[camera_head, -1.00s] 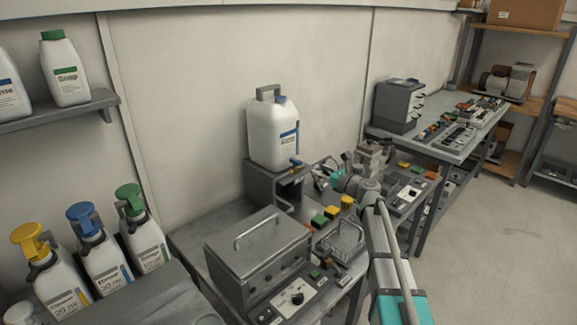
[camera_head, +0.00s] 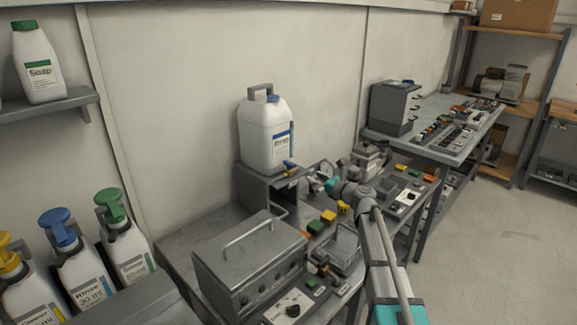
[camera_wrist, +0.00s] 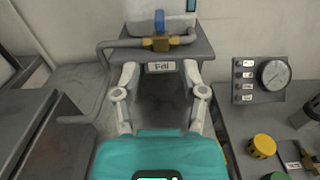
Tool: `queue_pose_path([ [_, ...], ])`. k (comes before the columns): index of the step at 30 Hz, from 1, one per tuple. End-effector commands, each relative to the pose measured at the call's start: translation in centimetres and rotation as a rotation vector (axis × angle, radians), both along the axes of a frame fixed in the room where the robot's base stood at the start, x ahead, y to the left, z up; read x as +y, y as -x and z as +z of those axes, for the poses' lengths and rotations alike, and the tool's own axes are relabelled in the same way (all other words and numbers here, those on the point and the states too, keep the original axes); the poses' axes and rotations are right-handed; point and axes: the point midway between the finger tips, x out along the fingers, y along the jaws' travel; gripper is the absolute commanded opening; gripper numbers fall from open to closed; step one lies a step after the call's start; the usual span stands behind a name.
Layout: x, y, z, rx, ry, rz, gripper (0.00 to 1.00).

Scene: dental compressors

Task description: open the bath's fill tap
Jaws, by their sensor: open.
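The fill tap has a blue handle (camera_wrist: 159,22) on a brass valve body (camera_wrist: 160,43), with a grey pipe and a label reading "Fill" (camera_wrist: 161,67) below. The handle stands upright in the wrist view. In the head view the blue handle (camera_head: 289,165) shows small below the white jug. The bath (camera_head: 245,270) is a grey metal box with a lid and handle. My gripper (camera_wrist: 160,74) is open and empty, its two fingers apart below the tap in the wrist view, not visibly touching it. In the head view its fingers are hard to make out.
The white jug (camera_head: 265,140) stands on a grey stand behind the tap. A pressure gauge panel (camera_wrist: 262,80) and yellow knob (camera_wrist: 262,146) lie to the right. A wire basket (camera_head: 341,248) is beside the bath. Pump bottles (camera_head: 80,265) stand at left. Floor is clear at right.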

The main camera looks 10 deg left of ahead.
Motion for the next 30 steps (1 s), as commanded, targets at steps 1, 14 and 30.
queue_pose_path([
  [1, 0.3, -0.2, 0.0, 0.000, 0.000, 0.002, 0.54],
  [14, 4.4, -3.5, 0.0, 0.000, 0.000, 0.003, 0.54],
  [30, 10.2, -7.8, 0.0, 0.000, 0.000, 0.004, 0.54],
])
